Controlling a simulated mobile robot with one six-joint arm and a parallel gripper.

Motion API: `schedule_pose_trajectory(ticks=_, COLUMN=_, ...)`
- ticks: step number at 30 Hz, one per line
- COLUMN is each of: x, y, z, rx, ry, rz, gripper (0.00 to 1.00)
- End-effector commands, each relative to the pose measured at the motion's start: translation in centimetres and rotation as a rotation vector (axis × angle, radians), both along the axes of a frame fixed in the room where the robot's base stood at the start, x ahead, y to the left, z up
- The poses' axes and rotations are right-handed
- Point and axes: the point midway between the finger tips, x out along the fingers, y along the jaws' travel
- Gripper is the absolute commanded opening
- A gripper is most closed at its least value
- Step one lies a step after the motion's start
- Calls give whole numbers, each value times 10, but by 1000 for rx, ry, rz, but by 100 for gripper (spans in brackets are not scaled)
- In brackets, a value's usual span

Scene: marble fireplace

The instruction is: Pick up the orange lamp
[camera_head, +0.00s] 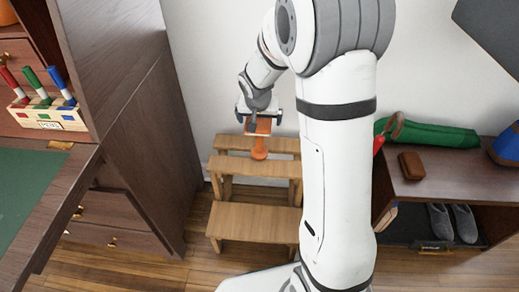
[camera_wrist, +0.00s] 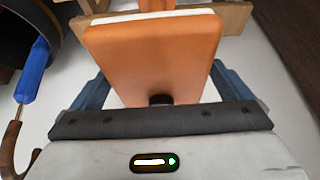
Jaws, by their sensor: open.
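The orange lamp (camera_head: 259,150) stands upright on the upper step of a wooden step stool (camera_head: 255,218). Its flat orange head, edged in white, fills the upper middle of the wrist view (camera_wrist: 155,55). My gripper (camera_head: 259,119) is at the lamp's head, with its fingers apart. In the wrist view the blue-grey fingers of my gripper (camera_wrist: 160,85) lie on either side of the head, partly hidden behind it. I cannot tell whether they touch it. The lamp's lower part is mostly hidden in the wrist view.
A dark wooden cabinet (camera_head: 130,110) stands close to the left of the stool. A dark bench (camera_head: 440,178) with a brown wallet (camera_head: 411,166), a green umbrella (camera_head: 430,133) and grey slippers (camera_head: 450,222) is at right. A white wall is behind.

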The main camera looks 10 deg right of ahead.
Motion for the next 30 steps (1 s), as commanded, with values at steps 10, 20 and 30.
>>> schedule_pose_trajectory(ticks=10, x=1, y=0, z=0, rx=0, ry=-1, rz=0, gripper=87)
schedule_pose_trajectory(ticks=20, x=0, y=0, z=0, rx=0, ry=-1, rz=0, gripper=60)
schedule_pose_trajectory(ticks=30, x=0, y=0, z=0, rx=0, ry=-1, rz=0, gripper=32)
